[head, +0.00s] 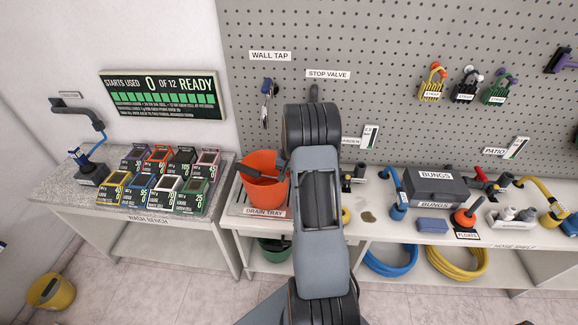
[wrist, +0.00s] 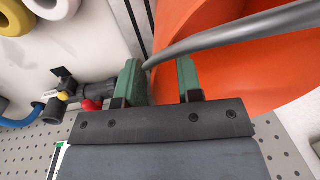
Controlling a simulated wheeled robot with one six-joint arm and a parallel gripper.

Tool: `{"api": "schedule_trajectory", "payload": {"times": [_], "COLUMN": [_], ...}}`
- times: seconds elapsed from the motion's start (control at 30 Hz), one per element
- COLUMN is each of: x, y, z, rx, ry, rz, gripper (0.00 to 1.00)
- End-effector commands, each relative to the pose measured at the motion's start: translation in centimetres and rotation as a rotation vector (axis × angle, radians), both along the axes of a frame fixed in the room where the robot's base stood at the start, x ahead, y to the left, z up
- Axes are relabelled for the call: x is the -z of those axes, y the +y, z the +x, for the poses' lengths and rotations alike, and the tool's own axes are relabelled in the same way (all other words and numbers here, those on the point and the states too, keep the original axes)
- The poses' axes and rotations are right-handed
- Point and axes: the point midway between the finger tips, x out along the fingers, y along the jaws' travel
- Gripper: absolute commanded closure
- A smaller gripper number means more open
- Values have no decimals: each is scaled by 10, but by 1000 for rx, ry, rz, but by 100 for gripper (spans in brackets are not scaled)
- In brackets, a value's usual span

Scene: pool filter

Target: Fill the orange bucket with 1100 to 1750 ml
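The orange bucket (head: 262,190) stands upright on the drain tray (head: 234,209); how much is in it cannot be told. Its grey handle leans down over the rim. In the wrist view the orange bucket (wrist: 262,70) fills the right side, and the grey handle (wrist: 245,35) runs in from the right to the fingertips. My gripper (wrist: 160,72) is open, its green pads apart, close beside the bucket; whether the handle lies between the pads is unclear. In the head view my arm hides most of the gripper.
A wash bench (head: 70,195) at left holds several coloured timer-like boxes (head: 168,180) and a spout (head: 92,116). A board (head: 163,96) reads 0 of 12 starts used, ready. A bungs box (head: 436,187), an orange float (head: 464,219), valves and hoses crowd the right shelf. A yellow bucket (head: 52,293) stands on the floor.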

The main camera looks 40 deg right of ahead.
Motion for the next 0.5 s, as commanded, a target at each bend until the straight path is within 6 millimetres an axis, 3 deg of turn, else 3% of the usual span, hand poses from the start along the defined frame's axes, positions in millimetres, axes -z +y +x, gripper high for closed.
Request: {"api": "schedule_trajectory", "payload": {"times": [0.5], "x": [-94], "y": [-8], "z": [-7], "rx": [2], "ry": [-6], "rz": [-4], "gripper": [66]}}
